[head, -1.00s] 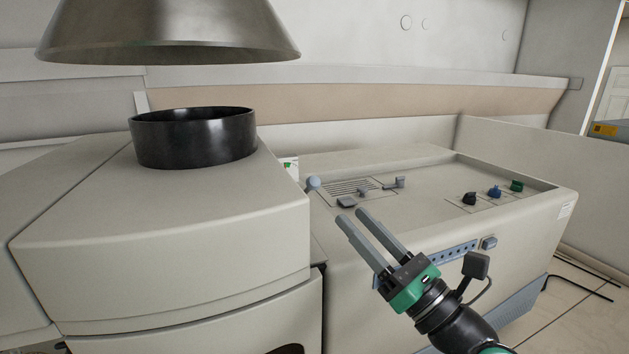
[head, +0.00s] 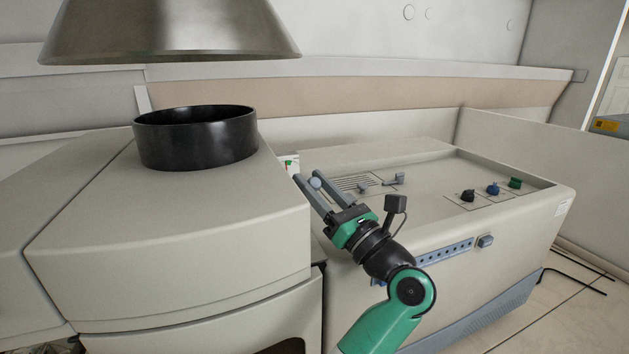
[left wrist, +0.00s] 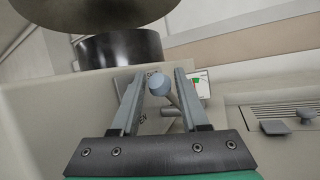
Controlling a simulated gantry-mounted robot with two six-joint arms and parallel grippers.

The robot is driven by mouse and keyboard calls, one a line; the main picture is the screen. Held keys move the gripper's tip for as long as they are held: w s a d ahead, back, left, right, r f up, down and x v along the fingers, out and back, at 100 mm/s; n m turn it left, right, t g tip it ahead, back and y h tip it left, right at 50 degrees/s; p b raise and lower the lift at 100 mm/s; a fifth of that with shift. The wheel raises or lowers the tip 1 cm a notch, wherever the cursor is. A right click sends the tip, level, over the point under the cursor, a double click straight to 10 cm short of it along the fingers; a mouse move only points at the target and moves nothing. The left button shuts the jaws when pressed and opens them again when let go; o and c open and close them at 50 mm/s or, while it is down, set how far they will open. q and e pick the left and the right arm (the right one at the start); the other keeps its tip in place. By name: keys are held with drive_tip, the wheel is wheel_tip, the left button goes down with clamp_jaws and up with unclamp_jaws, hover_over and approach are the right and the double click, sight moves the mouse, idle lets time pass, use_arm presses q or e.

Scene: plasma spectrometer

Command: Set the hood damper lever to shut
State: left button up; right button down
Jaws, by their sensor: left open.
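The damper lever shows as a blue-grey ball knob (head: 315,183) on a rod, beside the side wall of the left housing. In the left wrist view the knob (left wrist: 158,84) lies between the two fingers of my left gripper (head: 311,178), with gaps on both sides. The gripper is open around the lever and not closed on it. The rod runs down to the right behind the right finger, which partly hides it. A small white label with green and red marks (left wrist: 201,85) sits behind the lever. My right gripper is not in view.
A metal hood (head: 170,35) hangs above a black collar (head: 195,140) on the left housing. The right panel holds small grey controls (head: 394,180) near a vent and black, blue and green knobs (head: 493,189). The bench front carries a blue strip (head: 445,253).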

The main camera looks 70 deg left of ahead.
use_arm(q)
clamp_jaws()
idle(1.4)
